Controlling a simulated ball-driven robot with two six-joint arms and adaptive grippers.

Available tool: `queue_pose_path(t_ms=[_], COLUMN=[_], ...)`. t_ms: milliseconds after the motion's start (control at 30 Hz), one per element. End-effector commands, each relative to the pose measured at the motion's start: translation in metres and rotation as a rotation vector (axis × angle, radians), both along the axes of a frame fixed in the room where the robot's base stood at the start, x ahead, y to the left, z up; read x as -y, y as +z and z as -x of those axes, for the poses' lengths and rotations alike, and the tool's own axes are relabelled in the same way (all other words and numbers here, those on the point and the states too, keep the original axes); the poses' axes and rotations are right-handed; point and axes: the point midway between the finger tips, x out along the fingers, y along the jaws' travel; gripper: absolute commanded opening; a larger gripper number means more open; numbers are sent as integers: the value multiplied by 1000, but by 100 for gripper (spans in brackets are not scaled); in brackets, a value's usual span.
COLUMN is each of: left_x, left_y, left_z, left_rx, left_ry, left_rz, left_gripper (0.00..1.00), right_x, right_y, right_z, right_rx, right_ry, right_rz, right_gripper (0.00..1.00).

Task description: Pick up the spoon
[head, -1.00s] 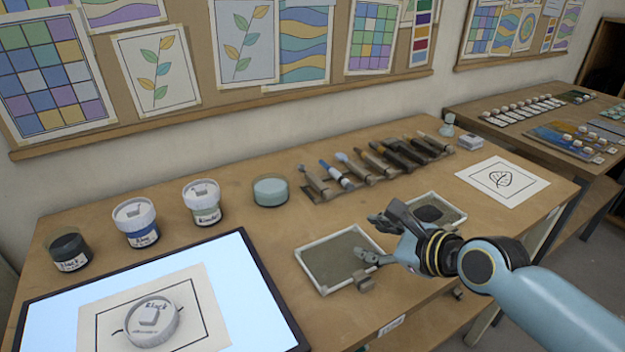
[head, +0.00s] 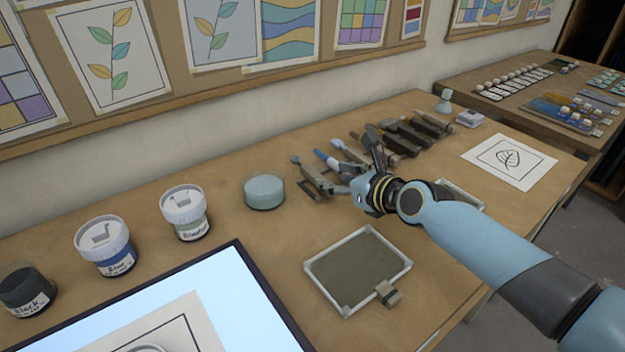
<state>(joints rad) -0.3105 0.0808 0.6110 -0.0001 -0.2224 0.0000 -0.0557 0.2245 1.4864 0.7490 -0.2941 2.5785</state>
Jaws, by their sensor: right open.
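A row of several slim tools (head: 415,131) lies on a rest toward the back of the table. I cannot tell for certain which one is the spoon. The leftmost tool (head: 307,172) has a small grey end, and a blue and white tool (head: 327,158) lies beside it. My right gripper (head: 350,164) is open, with its fingers spread over the left part of the row. It partly hides the tools there, and I cannot tell if it touches any. My left gripper is not in view.
A round pale-blue dish (head: 264,190) stands left of the tools. Lidded paint jars (head: 105,245) and a lit panel (head: 235,290) are at the left. A framed grey tray (head: 358,270) lies in front.

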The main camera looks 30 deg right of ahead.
Motion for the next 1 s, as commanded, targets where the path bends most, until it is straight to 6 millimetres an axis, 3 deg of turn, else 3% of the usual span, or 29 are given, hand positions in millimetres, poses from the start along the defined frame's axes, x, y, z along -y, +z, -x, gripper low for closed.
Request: queue_pose_path(t_ms=[167, 400, 700, 1000], left_x=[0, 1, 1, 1], left_y=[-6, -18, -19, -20], left_z=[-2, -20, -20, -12], left_rx=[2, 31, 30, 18], left_ry=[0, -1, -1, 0], left_rz=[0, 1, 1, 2], left_gripper=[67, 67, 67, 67], right_x=[-4, -14, -15, -15], right_y=[-6, -20, -21, -21], right_z=[-14, -46, -53, -52], right_rx=[1, 0, -1, -1], right_ry=[0, -1, 0, 0], right_rz=[0, 0, 2, 2], right_gripper=[48, 48, 48, 11])
